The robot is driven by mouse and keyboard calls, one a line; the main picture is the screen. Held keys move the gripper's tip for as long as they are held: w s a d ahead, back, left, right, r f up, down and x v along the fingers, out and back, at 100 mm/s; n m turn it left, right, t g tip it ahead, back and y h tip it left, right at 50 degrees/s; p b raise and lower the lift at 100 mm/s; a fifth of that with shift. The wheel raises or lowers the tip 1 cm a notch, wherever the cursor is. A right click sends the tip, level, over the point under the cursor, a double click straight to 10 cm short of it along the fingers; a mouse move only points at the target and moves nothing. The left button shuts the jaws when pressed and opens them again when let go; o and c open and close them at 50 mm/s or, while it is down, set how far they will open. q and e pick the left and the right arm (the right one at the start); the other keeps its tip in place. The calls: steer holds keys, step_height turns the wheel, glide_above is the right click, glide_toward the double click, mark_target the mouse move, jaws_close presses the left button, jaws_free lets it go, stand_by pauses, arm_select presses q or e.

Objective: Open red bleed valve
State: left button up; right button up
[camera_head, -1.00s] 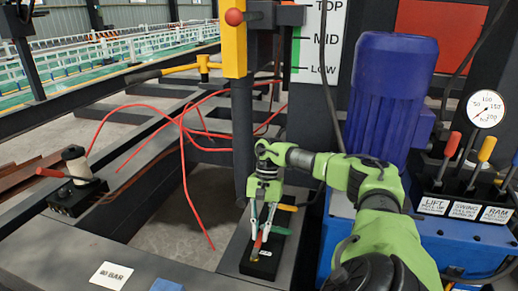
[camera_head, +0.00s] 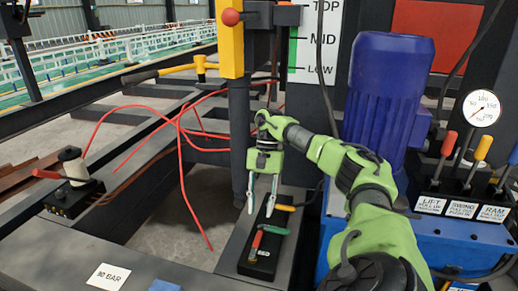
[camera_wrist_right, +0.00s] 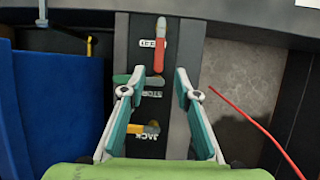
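The red bleed valve handle (camera_head: 256,244) is on a black valve block (camera_head: 262,267) at the lower middle, by a partly hidden label ending "EED". In the right wrist view the red handle (camera_wrist_right: 159,46) points along the block, past my fingertips. A green handle (camera_head: 274,230) and a yellow handle (camera_head: 286,208) lie crosswise on the same block; they also show in the wrist view as green (camera_wrist_right: 130,80) and yellow (camera_wrist_right: 142,128). My right gripper (camera_head: 260,208) is open and empty above the block, apart from the red handle. My left gripper is not in view.
A blue motor (camera_head: 390,92) and a lever panel (camera_head: 460,200) with a gauge (camera_head: 481,108) stand at the right. A dark post (camera_head: 240,140) rises behind the gripper. Red cables (camera_head: 182,140) loop at the left. A spool box (camera_head: 75,195) sits farther left.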

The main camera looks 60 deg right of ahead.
steer(key=shift+v, duration=1.85)
